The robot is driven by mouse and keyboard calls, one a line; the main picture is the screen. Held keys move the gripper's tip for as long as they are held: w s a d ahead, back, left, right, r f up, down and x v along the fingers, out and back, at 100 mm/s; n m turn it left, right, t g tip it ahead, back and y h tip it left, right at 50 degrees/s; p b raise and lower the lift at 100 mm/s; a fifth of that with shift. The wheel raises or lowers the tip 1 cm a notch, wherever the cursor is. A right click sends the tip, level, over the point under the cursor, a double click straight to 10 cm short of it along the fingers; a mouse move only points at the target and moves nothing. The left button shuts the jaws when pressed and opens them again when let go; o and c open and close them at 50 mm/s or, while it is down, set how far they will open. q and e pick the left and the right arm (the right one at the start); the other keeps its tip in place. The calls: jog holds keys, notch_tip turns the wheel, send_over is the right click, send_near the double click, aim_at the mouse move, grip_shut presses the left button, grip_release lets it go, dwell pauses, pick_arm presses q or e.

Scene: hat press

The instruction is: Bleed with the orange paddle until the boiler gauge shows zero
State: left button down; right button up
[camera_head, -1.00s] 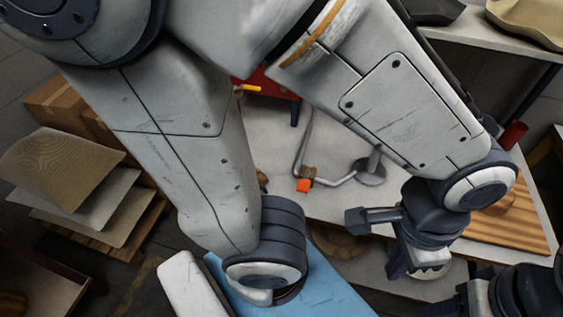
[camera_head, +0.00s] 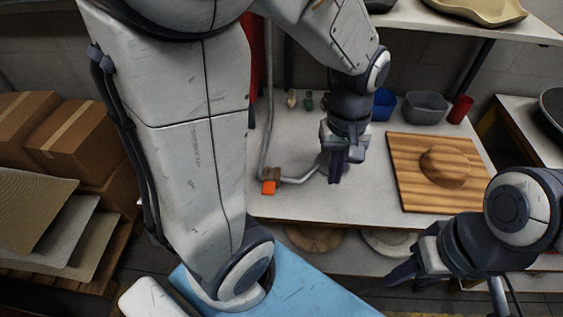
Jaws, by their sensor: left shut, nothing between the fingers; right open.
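The orange paddle (camera_head: 268,187) sits at the end of a grey pipe (camera_head: 302,180) low over the white table. My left gripper (camera_head: 338,180) is shut and empty, pointing down to the right of the paddle and apart from it, over the pipe's round foot. My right gripper (camera_head: 398,278) is open and empty in front of the table's front edge at the lower right. The boiler gauge does not show in this view; my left arm covers much of the area behind the paddle.
A wooden board (camera_head: 408,190) with a hat-shaped block (camera_head: 444,166) lies on the table's right. A blue bin (camera_head: 382,104), a grey bin (camera_head: 425,107) and a red cup (camera_head: 460,110) stand at the back. Cardboard boxes (camera_head: 85,140) are stacked at the left.

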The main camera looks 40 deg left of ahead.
pick_arm(q)
jog(key=w+a+f+n, duration=0.2)
jog(key=w+a+n, duration=0.1)
jog(key=a+n, duration=0.65)
jog(key=n+g, duration=0.1)
jog(key=n, duration=0.6)
send_over(269, 188)
jog(key=w+a, duration=0.2)
notch_tip(269, 188, down, 2)
jog(key=shift+w+d+f+h, duration=0.1)
jog(key=shift+w+d+h, duration=0.1)
jog(key=shift+h, duration=0.1)
jog(key=f, duration=0.4)
jog(key=s+f, duration=0.1)
jog(key=f, duration=0.4)
jog(key=s+d+f+p, duration=0.1)
jog(key=f, duration=0.3)
jog(key=shift+d+f, duration=0.1)
jog(key=shift+f, duration=0.3)
